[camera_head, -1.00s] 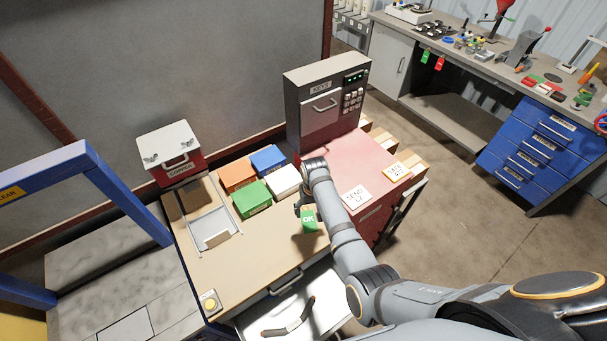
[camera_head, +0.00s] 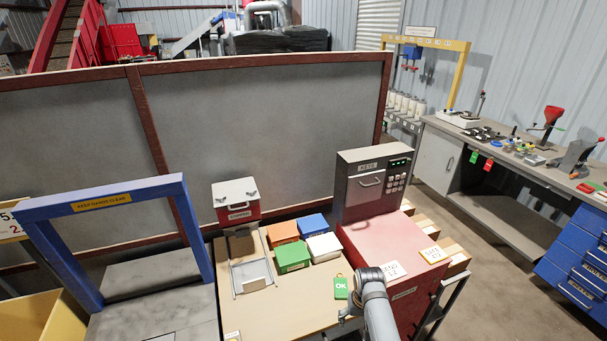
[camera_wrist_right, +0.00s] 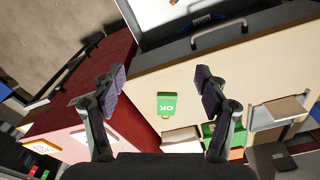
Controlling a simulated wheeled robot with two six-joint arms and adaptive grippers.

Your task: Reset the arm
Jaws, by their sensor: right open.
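My right arm comes up from the bottom of the head view. Its right gripper (camera_head: 348,314) is over the front right of the wooden tabletop (camera_head: 290,315), partly hidden by the wrist. In the right wrist view the right gripper (camera_wrist_right: 159,84) is open, its two fingers wide apart with nothing between the pads. A green tag marked OK (camera_head: 341,288) lies on the tabletop just beyond the gripper; it also shows in the wrist view (camera_wrist_right: 167,104), apart from both fingers. My left gripper is not in view.
Orange (camera_head: 283,232), blue (camera_head: 312,223), green (camera_head: 292,258) and white (camera_head: 324,247) boxes stand behind the tag. A key cabinet (camera_head: 357,195) stands on the red cabinet (camera_head: 395,245) to the right. A blue frame (camera_head: 110,198) is at left.

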